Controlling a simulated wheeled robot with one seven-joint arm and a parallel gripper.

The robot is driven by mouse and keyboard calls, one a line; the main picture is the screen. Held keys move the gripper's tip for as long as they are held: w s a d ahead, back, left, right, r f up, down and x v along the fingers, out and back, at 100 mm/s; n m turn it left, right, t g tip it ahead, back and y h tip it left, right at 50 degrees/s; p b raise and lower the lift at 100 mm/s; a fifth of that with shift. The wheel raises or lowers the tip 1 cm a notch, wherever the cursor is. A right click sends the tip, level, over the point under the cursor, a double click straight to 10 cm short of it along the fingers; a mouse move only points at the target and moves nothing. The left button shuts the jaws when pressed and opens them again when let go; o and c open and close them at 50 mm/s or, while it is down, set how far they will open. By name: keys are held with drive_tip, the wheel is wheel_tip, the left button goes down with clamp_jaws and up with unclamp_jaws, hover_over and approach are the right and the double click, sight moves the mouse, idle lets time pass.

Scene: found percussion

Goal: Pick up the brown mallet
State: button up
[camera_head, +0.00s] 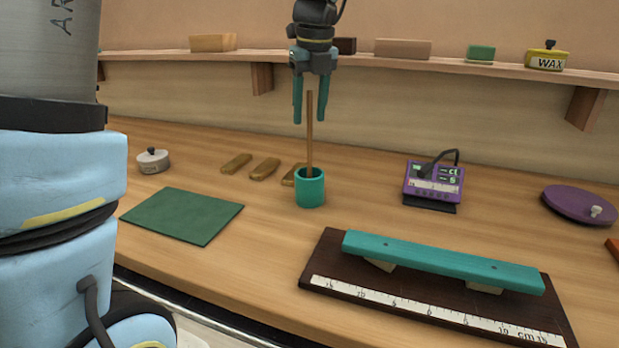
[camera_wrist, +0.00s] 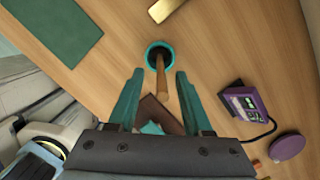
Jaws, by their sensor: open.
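The brown mallet (camera_head: 309,130) stands nearly upright in a teal cup (camera_head: 310,190) on the workbench. Its lower end is hidden inside the cup; only the plain brown shaft shows. In the wrist view the mallet (camera_wrist: 161,78) rises from the cup (camera_wrist: 152,50) towards my gripper. My gripper (camera_head: 310,110) points down above the cup, with its two teal fingers open. In the head view the top of the shaft appears between the fingertips. In the wrist view the shaft's end lies between the fingers (camera_wrist: 155,92), and neither finger visibly touches it.
Several brass-coloured bars (camera_head: 265,169) lie behind the cup. A purple device (camera_head: 433,182) stands to the right, and a green mat (camera_head: 182,215) lies to the left. A teal bar (camera_head: 440,262) rests on a dark board in front. A wooden shelf (camera_head: 400,62) runs behind my gripper.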

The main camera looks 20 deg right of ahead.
sight(310, 149)
drive_tip(key=shift+w+f, duration=0.2)
drive_tip(key=shift+f, duration=1.1)
drive_tip(key=shift+c, duration=0.4)
clamp_jaws()
